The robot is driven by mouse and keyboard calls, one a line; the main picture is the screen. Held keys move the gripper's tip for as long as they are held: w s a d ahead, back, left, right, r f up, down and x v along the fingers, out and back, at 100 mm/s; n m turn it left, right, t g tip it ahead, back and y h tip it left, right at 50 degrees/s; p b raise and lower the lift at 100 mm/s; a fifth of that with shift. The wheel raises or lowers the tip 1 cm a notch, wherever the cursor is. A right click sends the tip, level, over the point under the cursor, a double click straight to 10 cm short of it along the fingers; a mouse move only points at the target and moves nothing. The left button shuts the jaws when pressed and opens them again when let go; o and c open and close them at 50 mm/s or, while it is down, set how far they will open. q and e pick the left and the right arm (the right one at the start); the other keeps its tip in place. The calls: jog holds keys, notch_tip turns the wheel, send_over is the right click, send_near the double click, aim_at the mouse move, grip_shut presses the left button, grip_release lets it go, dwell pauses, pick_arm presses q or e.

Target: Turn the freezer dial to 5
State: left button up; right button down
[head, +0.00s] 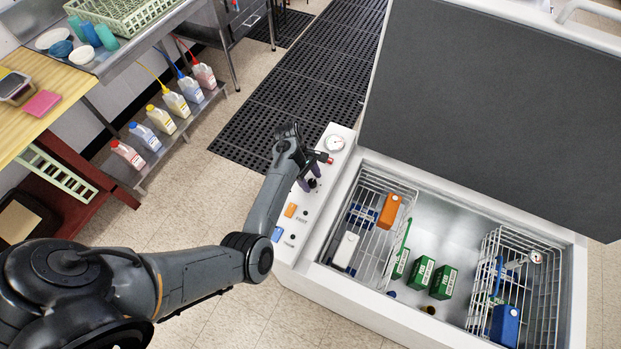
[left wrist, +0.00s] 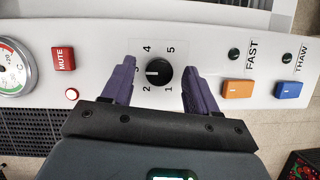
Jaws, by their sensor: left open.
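The freezer dial (left wrist: 158,73) is a round black knob on the white control panel, with the numbers 1 to 5 printed around it. Its white pointer line points left in the left wrist view, toward the 3, which is partly covered by a finger. My left gripper (left wrist: 160,68) is open, with one purple finger on each side of the knob and a visible gap to it on both sides. In the head view the left gripper (head: 309,177) is over the freezer's panel (head: 284,222). My right gripper is in neither view.
A red MUTE button (left wrist: 63,58) and gauge (left wrist: 13,67) lie left of the dial; an orange FAST switch (left wrist: 237,89) and blue THAW switch (left wrist: 289,90) lie right. The freezer lid (head: 490,100) stands open. Wire baskets (head: 400,190) and cartons are inside.

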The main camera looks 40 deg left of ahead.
pick_arm(q)
jog(key=shift+f, duration=0.15)
jog(key=c, duration=1)
